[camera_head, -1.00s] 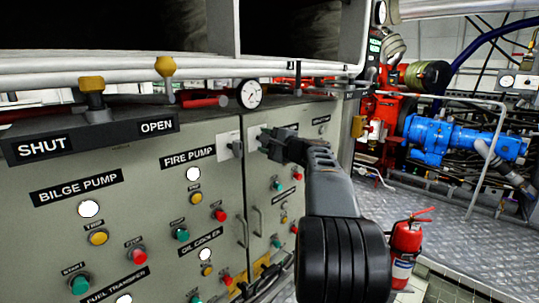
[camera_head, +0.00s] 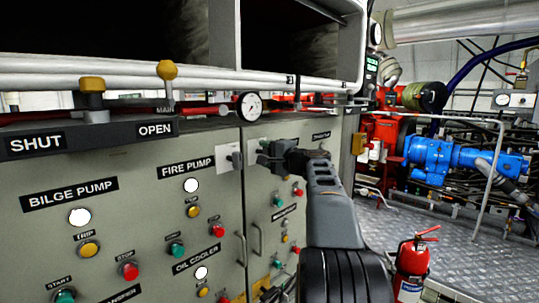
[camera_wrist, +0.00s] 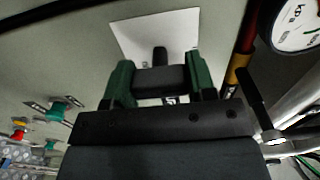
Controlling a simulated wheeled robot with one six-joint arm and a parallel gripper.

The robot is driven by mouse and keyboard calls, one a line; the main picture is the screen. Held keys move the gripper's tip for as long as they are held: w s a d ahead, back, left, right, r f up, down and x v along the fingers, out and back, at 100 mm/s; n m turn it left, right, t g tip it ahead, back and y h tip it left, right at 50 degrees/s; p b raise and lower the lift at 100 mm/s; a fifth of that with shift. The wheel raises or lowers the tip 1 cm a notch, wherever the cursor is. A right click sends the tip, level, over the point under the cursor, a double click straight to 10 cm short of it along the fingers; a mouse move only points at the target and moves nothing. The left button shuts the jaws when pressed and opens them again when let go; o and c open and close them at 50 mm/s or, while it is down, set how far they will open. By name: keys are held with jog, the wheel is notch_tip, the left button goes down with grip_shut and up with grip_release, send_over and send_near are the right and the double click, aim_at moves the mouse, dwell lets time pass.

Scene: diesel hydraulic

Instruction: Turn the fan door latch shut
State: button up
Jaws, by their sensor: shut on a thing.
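My gripper (camera_head: 266,157) is at the upper left of the right-hand grey cabinet door, in front of a pale latch plate (camera_head: 254,143). In the wrist view its two green-edged fingers (camera_wrist: 160,82) are closed on a dark latch handle (camera_wrist: 160,77). The handle stands out from the white plate (camera_wrist: 150,28) on a short dark stem. In the head view my gripper hides most of this latch, so I cannot tell its exact angle there.
Above are a round gauge (camera_head: 249,106) and red pipe. Door handles (camera_head: 258,238) and coloured buttons are below. A fire extinguisher (camera_head: 413,265) stands right on the metal floor.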

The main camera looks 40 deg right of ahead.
jog(key=o, duration=0.9)
jog(key=shift+o, duration=0.2)
jog(key=s+d, duration=0.2)
jog(key=s, duration=1.1)
jog(key=shift+s+d, duration=0.25)
jog(key=shift+s, duration=0.1)
jog(key=s+d+b, duration=0.1)
jog(key=s+b, duration=0.1)
jog(key=s, duration=0.5)
jog(key=shift+s+d, duration=0.25)
jog(key=shift+s, duration=0.15)
